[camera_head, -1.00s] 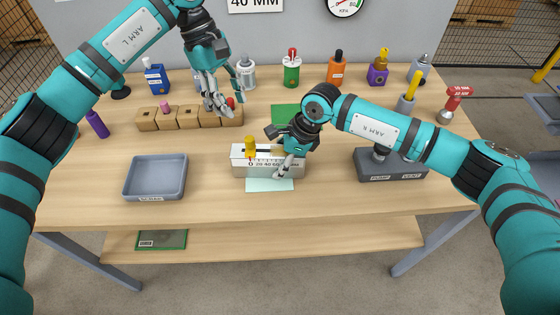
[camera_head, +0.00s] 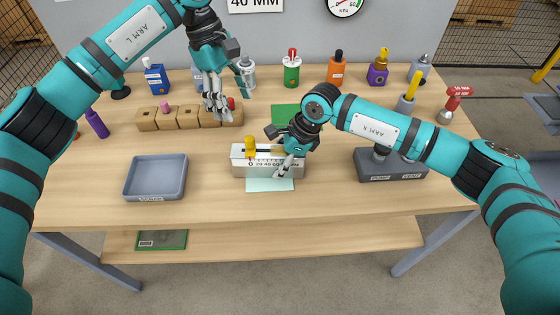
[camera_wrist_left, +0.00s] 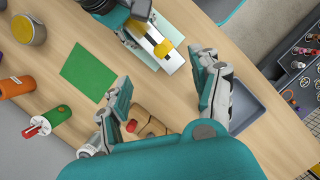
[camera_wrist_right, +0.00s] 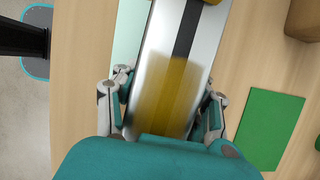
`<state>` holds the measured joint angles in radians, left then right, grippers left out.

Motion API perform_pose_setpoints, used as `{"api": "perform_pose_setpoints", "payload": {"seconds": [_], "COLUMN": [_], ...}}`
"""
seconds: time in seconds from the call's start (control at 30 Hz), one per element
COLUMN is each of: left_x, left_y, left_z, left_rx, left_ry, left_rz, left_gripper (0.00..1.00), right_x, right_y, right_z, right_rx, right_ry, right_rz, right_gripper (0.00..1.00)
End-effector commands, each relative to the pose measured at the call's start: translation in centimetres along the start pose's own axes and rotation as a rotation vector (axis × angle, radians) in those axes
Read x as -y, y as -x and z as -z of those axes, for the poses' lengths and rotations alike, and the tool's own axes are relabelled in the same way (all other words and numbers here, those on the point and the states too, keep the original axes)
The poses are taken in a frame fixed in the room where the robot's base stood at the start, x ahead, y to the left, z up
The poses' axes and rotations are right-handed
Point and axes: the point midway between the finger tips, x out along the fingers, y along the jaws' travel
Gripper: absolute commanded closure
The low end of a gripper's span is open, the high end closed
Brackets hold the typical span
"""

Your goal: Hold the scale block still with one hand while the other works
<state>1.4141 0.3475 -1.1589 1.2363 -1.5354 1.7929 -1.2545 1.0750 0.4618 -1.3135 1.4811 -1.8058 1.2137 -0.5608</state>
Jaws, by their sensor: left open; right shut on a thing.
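A yellow blur crosses the block there. My left gripper (camera_head: 217,112) is open and empty, over the wooden row (camera_head: 188,117), apart from the block.
A grey tray (camera_head: 155,177) stands left of the block, a dark grey pedal unit (camera_head: 392,167) to the right. A green mat (camera_head: 287,113) lies behind. Several bottles line the back, including a green one (camera_head: 291,70). A red-topped stand (camera_head: 452,105) is at far right.

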Motion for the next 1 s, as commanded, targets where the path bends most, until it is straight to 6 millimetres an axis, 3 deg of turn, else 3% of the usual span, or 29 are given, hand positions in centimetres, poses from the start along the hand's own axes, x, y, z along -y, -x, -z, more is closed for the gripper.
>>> {"api": "perform_pose_setpoints", "payload": {"seconds": [0.2,0.4,0.67,1.0], "left_x": [-0.1,0.2,0.3,0.3], "left_y": [-0.2,-0.6,-1.9,-6.5], "left_z": [-2.1,-3.0,-2.9,-1.5], "left_rx": [-0.162,-0.260,-0.284,-0.282], "left_ry": [0.291,0.509,0.578,0.576], "left_rz": [-0.034,-0.089,-0.107,-0.105], "left_gripper": [0.35,0.35,0.35,0.35], "right_x": [0.0,0.0,0.0,0.0], "right_y": [0.0,0.0,0.0,0.0], "right_z": [0.0,0.0,0.0,0.0], "right_rx": [0.000,0.000,0.001,0.001], "right_ry": [0.000,0.000,0.000,0.000], "right_rz": [0.000,0.000,0.000,0.000], "right_gripper": [0.95,0.95,0.95,0.95]}}
